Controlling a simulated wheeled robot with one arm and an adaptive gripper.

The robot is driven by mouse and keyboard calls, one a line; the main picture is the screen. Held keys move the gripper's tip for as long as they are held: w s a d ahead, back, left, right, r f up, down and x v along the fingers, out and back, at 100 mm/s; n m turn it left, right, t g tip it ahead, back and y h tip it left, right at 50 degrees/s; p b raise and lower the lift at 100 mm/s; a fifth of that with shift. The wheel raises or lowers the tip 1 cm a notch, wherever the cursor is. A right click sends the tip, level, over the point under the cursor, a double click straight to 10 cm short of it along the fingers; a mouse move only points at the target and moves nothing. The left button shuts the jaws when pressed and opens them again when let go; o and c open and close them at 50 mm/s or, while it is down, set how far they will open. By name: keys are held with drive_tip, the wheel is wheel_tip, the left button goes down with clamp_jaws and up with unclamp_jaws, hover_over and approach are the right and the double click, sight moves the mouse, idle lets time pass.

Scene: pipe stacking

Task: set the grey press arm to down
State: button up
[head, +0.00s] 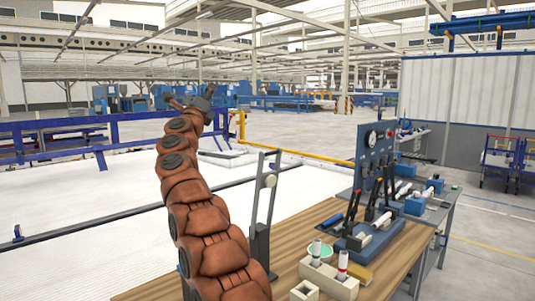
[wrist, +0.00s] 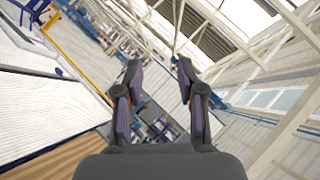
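A grey upright press stand (head: 261,238) is at the left part of the wooden workbench (head: 320,216), just right of my arm. The wrist view faces the roof and hall, and the press does not show there.
A blue panel with gauges (head: 375,150) and black-handled levers (head: 352,210) stand right of the press. A beige block holding white tubes with coloured bands (head: 330,275) is at the front.

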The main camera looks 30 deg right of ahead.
sight(261, 155)
drive_tip(key=s+d+f+m+g, duration=0.2)
drive_tip(key=d+f+m+g, duration=0.1)
drive_tip(key=f+m, duration=0.3)
drive_tip(key=s+d+f+m+g+h+p, duration=0.1)
drive_tip(key=s+d+f+m+g, duration=0.1)
drive_tip(key=d+f+m+g, duration=0.2)
drive_tip(key=s+d+f+m+g+h, duration=0.1)
drive_tip(key=s+d+f+m+g, duration=0.1)
drive_tip(key=d+f+m+g, duration=0.2)
wheel_tip(261, 155, down, 6)
drive_tip(key=shift+d+m+g, duration=0.15)
drive_tip(key=shift+m+g, duration=1.35)
drive_tip(key=shift+m, duration=0.4)
drive_tip(key=shift+d+f+p, duration=0.1)
drive_tip(key=shift+d+p, duration=0.05)
drive_tip(key=shift+p, duration=0.2)
drive_tip(key=p+x, duration=0.3)
drive_tip(key=x, duration=0.3)
drive_tip(key=shift+d, duration=0.15)
drive_tip(key=shift+w+d+p, duration=0.15)
drive_tip(key=shift+d+p, duration=0.2)
drive_tip(key=shift+d, duration=0.2)
drive_tip(key=shift+c, duration=0.2)
clamp_jaws()
